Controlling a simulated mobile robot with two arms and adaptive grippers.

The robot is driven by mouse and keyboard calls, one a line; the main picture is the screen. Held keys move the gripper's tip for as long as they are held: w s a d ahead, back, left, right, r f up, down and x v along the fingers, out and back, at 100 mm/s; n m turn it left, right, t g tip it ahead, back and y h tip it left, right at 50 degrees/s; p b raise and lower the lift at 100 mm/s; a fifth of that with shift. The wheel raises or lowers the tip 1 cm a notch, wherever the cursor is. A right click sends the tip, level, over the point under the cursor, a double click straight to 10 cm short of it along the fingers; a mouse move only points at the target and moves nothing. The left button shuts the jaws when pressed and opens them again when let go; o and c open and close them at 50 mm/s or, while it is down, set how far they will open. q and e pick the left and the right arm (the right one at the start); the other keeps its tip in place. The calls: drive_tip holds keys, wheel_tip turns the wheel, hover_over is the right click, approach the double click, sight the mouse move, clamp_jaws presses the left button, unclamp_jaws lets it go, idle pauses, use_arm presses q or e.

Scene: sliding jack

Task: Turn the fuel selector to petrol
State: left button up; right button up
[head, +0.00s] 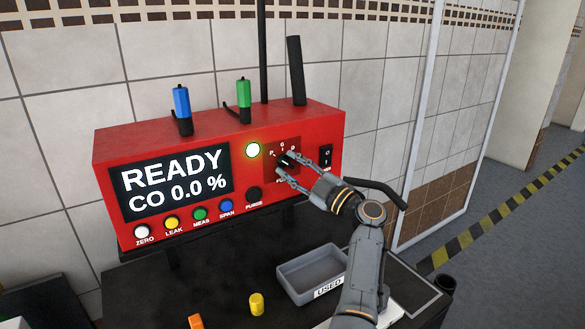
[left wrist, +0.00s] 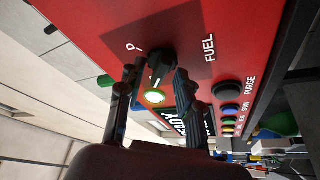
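The fuel selector (head: 287,161) is a black knob on the right part of the red analyser's front (head: 305,125). Small white letters stand around it, with a P at its left in the head view. Which letter the knob points to is unclear. My right gripper is out of view.
The display (head: 172,182) reads READY, CO 0.0 %. A lit lamp (head: 253,150) and a black PURGE button (head: 254,195) are left of the selector; a rocker switch (head: 326,156) is right. A grey USED tray (head: 305,280) and yellow piece (head: 256,304) are below.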

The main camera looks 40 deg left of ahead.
use_arm(q)
wheel_tip(320, 180, up, 10)
idle(0.6)
